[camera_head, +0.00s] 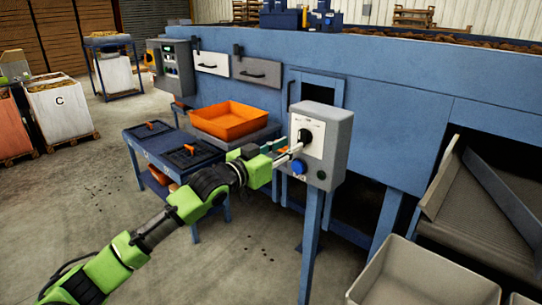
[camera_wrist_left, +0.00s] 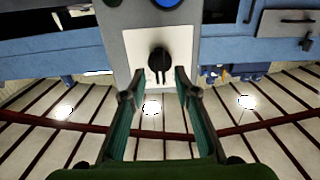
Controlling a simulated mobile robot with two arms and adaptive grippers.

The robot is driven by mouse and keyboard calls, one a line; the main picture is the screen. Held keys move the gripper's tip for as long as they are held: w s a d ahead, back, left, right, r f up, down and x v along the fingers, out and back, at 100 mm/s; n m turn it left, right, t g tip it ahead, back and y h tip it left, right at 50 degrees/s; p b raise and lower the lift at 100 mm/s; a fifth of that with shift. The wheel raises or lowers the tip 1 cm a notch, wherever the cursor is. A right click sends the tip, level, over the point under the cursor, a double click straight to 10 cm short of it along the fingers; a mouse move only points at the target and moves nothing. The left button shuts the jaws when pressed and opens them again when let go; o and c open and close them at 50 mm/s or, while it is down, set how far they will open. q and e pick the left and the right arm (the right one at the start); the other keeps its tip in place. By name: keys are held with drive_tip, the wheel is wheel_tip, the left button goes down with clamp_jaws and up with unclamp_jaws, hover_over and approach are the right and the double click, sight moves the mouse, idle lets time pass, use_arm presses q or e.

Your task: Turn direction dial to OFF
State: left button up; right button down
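The direction dial is a black knob (camera_head: 304,136) on the white plate of a grey control box (camera_head: 339,145), which stands on a blue post. In the left wrist view the dial (camera_wrist_left: 160,62) shows upside down, its grip bar about in line with the view's vertical. My left gripper (camera_head: 291,152) is at the front of the box, close to the dial. In the wrist view its two fingers (camera_wrist_left: 158,80) are apart, one on each side of the dial's lower end. I cannot tell whether they touch it. My right gripper is not in view.
A blue button (camera_head: 298,167) sits below the dial on the box. An orange tray (camera_head: 230,121) and a blue table (camera_head: 150,146) stand behind my left arm. The big blue machine (camera_head: 390,110) is behind the box. A grey bin (camera_head: 420,279) is at lower right.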

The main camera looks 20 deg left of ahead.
use_arm(q)
drive_tip(key=v, duration=0.8)
